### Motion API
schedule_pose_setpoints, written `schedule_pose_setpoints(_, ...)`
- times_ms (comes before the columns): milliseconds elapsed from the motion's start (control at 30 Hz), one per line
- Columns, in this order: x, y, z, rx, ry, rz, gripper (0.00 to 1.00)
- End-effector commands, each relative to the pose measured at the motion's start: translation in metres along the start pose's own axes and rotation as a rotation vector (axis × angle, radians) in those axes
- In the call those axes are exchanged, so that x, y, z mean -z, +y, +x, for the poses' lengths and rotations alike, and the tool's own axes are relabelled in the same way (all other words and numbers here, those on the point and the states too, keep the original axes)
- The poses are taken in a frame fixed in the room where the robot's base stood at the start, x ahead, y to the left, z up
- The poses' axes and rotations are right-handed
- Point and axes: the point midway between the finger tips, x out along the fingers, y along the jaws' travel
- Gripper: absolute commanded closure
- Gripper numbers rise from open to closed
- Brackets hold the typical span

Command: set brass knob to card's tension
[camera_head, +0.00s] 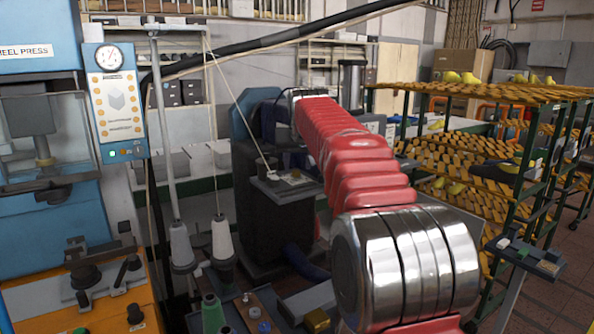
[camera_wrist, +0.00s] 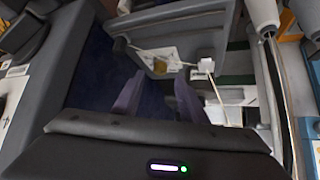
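In the wrist view the two dark fingers of my gripper (camera_wrist: 160,82) stand apart with nothing between them. Beyond their tips is a dark machine table (camera_wrist: 205,42) with a pale card-like patch (camera_wrist: 171,54) on it. A small brass-coloured spot (camera_wrist: 160,66) lies by this patch; I cannot tell if it is the knob. A thread runs to a small white piece (camera_wrist: 205,66) at the table's edge. In the head view the small table (camera_head: 285,190) stands left of my red-sleeved arm. No writing or setting is readable, and my gripper is not clearly visible there.
White thread cones (camera_head: 222,240) and a thread stand (camera_head: 166,130) are left of the machine. A blue and orange heel press (camera_head: 45,215) fills the left side. Green racks (camera_head: 525,185) with wooden shelves stand right. Open floor (camera_head: 565,300) shows at lower right.

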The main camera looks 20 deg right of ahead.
Motion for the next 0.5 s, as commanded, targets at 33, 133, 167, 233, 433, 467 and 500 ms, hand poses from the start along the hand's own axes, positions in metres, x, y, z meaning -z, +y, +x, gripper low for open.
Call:
schedule_pose_setpoints(33,-0.001,0.0,0.009,0.0,-0.002,0.0,0.61)
schedule_pose_setpoints(133,-0.001,0.0,0.024,0.0,-0.002,0.0,0.61)
schedule_pose_setpoints(167,-0.001,0.0,0.028,0.0,-0.002,0.0,0.61)
schedule_pose_setpoints(233,0.0,0.0,0.036,0.0,-0.001,0.0,0.61)
schedule_pose_setpoints(433,0.0,0.0,0.049,0.0,-0.001,0.0,0.61)
schedule_pose_setpoints(467,0.0,0.0,0.049,0.0,-0.001,0.0,0.61)
schedule_pose_setpoints(500,0.0,0.0,0.049,0.0,-0.001,0.0,0.61)
